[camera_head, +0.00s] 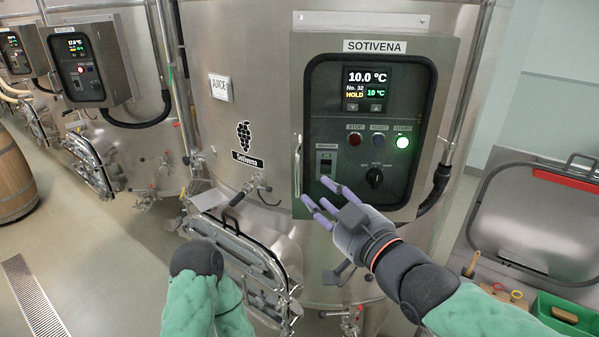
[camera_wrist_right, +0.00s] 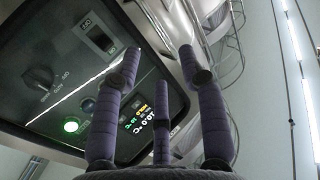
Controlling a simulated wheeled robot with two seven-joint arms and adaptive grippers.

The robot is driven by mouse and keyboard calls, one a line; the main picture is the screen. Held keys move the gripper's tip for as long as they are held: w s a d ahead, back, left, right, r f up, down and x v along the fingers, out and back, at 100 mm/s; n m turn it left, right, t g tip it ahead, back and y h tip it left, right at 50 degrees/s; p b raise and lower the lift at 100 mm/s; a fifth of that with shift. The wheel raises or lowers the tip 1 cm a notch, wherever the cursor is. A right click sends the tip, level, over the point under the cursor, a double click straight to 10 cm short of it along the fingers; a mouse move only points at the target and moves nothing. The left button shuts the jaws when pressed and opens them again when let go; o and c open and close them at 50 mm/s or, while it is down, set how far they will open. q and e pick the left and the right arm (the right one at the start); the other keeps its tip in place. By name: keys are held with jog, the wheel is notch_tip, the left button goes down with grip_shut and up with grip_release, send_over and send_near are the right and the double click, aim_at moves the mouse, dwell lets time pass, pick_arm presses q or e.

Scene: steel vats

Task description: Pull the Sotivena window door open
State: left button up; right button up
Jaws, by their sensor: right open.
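The Sotivena window door (camera_head: 425,130) is the dark-windowed front of a steel control box on the vat, under a SOTIVENA label. It looks shut. Its upright bar handle (camera_head: 298,166) is on the left edge. My right gripper (camera_head: 317,197) has purple fingers, spread and empty, in front of the door's lower left corner. The fingertips are close to the handle's lower end, and I see no grip on it. In the right wrist view the open fingers (camera_wrist_right: 163,65) point up past the window panel (camera_wrist_right: 60,60), which appears upside down. My left gripper is not visible; only part of that arm shows.
A hinged vat hatch (camera_head: 235,245) and a valve (camera_head: 255,185) are below left of the box. An open grey case (camera_head: 540,220) and a green tray (camera_head: 570,318) are at the right. Another vat's control box (camera_head: 85,65) stands further left.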

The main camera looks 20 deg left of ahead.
aim_at(299, 177)
jog(key=p+x, duration=0.1)
jog(key=x, duration=0.8)
jog(key=shift+f+p, duration=0.1)
jog(key=shift+p, duration=0.2)
jog(key=shift+d, duration=0.1)
grip_shut()
